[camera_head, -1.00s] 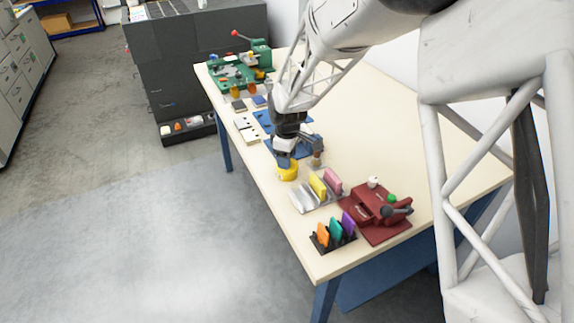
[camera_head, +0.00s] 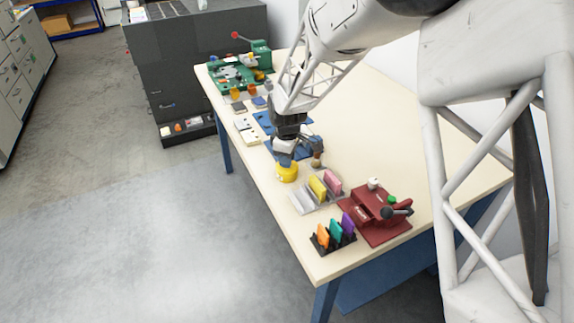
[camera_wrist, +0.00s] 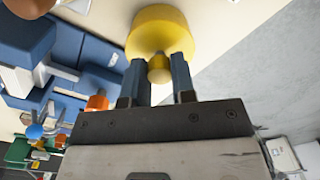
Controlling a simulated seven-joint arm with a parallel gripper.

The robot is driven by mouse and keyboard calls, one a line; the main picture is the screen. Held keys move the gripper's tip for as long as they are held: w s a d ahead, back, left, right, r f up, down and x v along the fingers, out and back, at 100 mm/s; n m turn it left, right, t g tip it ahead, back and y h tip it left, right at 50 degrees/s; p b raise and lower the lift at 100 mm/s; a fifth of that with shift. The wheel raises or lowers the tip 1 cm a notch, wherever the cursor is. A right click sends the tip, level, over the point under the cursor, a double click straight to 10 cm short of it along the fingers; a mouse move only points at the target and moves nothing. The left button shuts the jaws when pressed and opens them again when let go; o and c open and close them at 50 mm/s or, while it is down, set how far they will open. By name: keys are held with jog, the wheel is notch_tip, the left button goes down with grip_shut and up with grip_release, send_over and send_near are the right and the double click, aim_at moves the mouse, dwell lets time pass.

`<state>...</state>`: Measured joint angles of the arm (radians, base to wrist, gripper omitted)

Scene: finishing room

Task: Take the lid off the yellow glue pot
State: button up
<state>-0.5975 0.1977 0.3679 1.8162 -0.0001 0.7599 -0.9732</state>
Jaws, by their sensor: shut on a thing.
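The yellow glue pot (camera_head: 287,173) stands near the table's left edge in the head view, just under my gripper (camera_head: 286,162). In the wrist view a round yellow top (camera_wrist: 162,27) fills the upper middle, with a small yellow knob (camera_wrist: 159,70) pointing toward me. My gripper (camera_wrist: 160,76) is shut on this knob, one blue-grey finger on each side. The knob appears to belong to the lid. Whether the lid sits on the pot or is apart from it cannot be told; my gripper hides part of it.
A clear tray with yellow and pink blocks (camera_head: 318,187) stands close to the pot. Beyond are a red device (camera_head: 376,212) and a black rack (camera_head: 334,238) with coloured pieces. A blue mat (camera_head: 276,152) lies behind the gripper. The table's right side is clear.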

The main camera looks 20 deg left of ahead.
jog(key=shift+r, duration=0.2)
jog(key=shift+r, duration=1.55)
jog(key=shift+s+d+r, duration=0.1)
jog(key=shift+s+d, duration=0.05)
jog(key=shift+s, duration=0.1)
jog(key=s+d+r, duration=0.1)
jog(key=s+d, duration=0.7)
jog(key=s, duration=0.4)
jog(key=shift+s+d+r, duration=0.15)
jog(key=shift+s+d, duration=0.1)
jog(key=shift+s, duration=0.15)
jog(key=shift+w, duration=0.15)
jog(key=w+d+r, duration=0.1)
jog(key=w+d, duration=0.1)
jog(key=w, duration=1.1)
jog(key=w+d+r, duration=0.1)
jog(key=w+d, duration=0.2)
jog(key=w, duration=1.1)
jog(key=shift+w+d, duration=0.3)
jog(key=shift+d, duration=0.05)
